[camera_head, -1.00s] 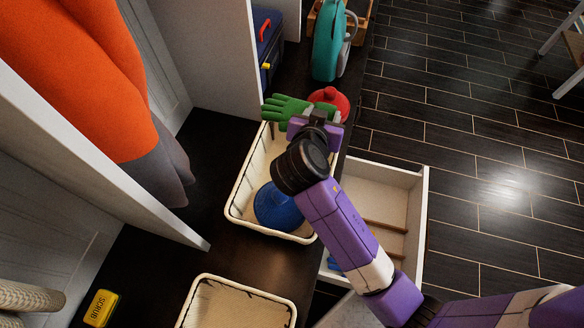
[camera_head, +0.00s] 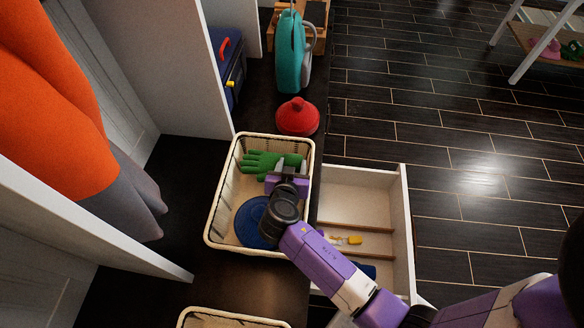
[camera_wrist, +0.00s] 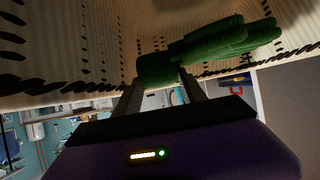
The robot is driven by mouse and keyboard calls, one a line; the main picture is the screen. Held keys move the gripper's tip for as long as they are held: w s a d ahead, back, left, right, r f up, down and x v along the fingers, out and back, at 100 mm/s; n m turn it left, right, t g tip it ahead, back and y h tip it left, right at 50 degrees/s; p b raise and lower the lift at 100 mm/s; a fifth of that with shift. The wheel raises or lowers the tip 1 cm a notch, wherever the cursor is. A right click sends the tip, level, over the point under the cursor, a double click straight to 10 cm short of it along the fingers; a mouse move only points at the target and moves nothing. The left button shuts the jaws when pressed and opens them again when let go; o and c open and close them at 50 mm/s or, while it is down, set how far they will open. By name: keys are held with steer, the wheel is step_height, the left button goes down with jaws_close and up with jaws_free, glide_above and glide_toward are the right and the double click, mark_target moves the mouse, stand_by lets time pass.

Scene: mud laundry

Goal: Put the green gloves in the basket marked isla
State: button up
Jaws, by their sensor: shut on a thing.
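The green gloves (camera_head: 262,161) are in my gripper (camera_head: 289,172), at the far end of the upper cream basket (camera_head: 212,212) in the head view. My gripper is shut on their cuff end, with the fingers pointing left. In the wrist view the green gloves (camera_wrist: 215,45) lie across my fingertips (camera_wrist: 160,85), with the basket's perforated wall (camera_wrist: 60,50) behind them. The gloves look to be inside the basket's rim; whether they touch its floor I cannot tell. A blue round item (camera_head: 250,222) lies in the same basket. No name mark on the basket is readable.
A second cream basket (camera_head: 205,318) stands at the bottom. An open drawer (camera_head: 355,185) is to the right. A white divider (camera_head: 100,215) stands left.

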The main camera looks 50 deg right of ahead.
steer(key=shift+f, duration=0.55)
steer(key=shift+f+b, duration=0.35)
steer(key=shift+b, duration=0.1)
steer(key=shift+s+f, duration=0.1)
steer(key=shift+f, duration=0.15)
